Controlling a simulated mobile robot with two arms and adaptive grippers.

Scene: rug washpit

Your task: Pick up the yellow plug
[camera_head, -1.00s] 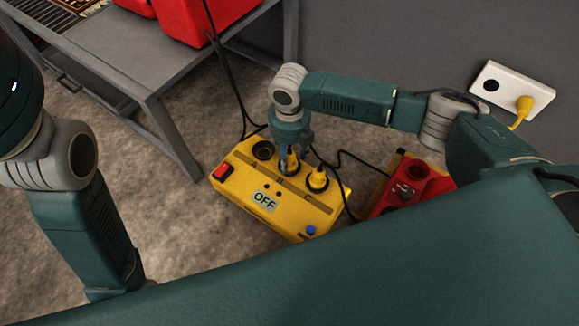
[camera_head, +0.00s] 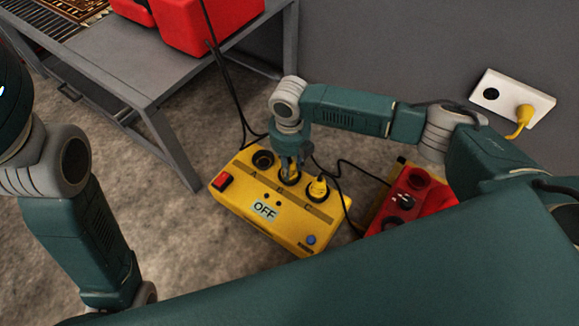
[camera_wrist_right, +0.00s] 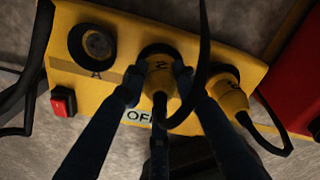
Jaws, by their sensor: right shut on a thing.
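A yellow plug (camera_wrist_right: 158,84) with a dark mark on its top and a black cable sits at the middle socket B of the yellow box (camera_head: 243,197). My right gripper (camera_head: 290,174) reaches down over socket B and mostly hides this plug in the head view. In the right wrist view its fingers (camera_wrist_right: 157,70) are closed around the plug, which looks still at its socket. A second yellow plug (camera_head: 317,188) stands in socket C, also in the wrist view (camera_wrist_right: 229,94). Socket A (camera_head: 263,159) is empty. My left gripper is out of view.
The box has a red switch (camera_head: 223,181), an OFF display (camera_head: 264,211) and a blue button (camera_head: 311,239). A red unit (camera_head: 413,192) lies to its right. A grey table (camera_head: 130,66) stands behind left. A wall socket (camera_head: 497,92) holds another yellow plug (camera_head: 524,114). Black cables cross the floor.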

